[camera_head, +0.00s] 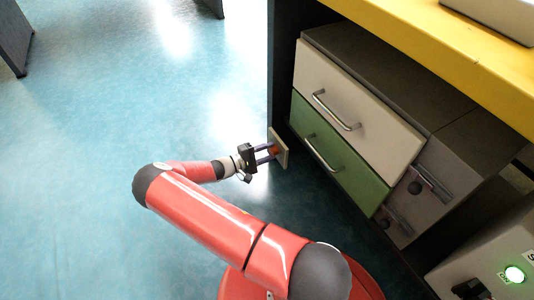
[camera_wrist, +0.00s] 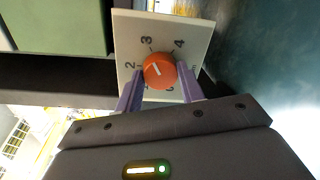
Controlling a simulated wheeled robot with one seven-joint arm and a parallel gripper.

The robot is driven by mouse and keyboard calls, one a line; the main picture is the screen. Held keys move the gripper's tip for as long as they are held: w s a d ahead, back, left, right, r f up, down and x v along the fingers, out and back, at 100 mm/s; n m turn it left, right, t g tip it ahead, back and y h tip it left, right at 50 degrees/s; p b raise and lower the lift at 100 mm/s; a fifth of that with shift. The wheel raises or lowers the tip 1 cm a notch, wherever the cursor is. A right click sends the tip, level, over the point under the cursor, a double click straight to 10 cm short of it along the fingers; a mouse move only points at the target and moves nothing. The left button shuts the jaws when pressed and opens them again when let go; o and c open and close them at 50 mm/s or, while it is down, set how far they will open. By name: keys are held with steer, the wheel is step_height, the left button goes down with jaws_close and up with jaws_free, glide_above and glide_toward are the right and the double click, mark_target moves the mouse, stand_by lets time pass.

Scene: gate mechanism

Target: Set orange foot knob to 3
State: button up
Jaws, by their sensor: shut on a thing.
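The orange foot knob (camera_wrist: 159,71) sits on a pale square dial plate (camera_wrist: 193,35) in the wrist view. The numerals 2, 3 and 4 show around it, turned sideways in the picture; others lower down are partly hidden. A short white line marks the knob's face and lies nearer the 2 side, but I cannot tell its exact reading. My gripper (camera_wrist: 161,75) has its two purple fingers on either side of the knob, shut on it. In the head view my gripper (camera_head: 267,154) reaches the plate (camera_head: 281,147) at the desk's leg; the knob (camera_head: 275,149) is partly hidden by the fingers.
A white drawer (camera_head: 350,95) and a green drawer (camera_head: 335,155) with metal handles stand just right of the plate. A yellow desktop (camera_head: 450,50) overhangs above. A box with a lit green button (camera_head: 514,274) is at lower right. The blue floor (camera_head: 90,110) at left is clear.

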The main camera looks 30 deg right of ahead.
stand_by(0.5)
steer(key=o, duration=1)
steer(key=shift+a, duration=0.1)
steer(key=a, duration=0.7)
steer(key=shift+a+r, duration=0.15)
steer(key=shift+a, duration=0.2)
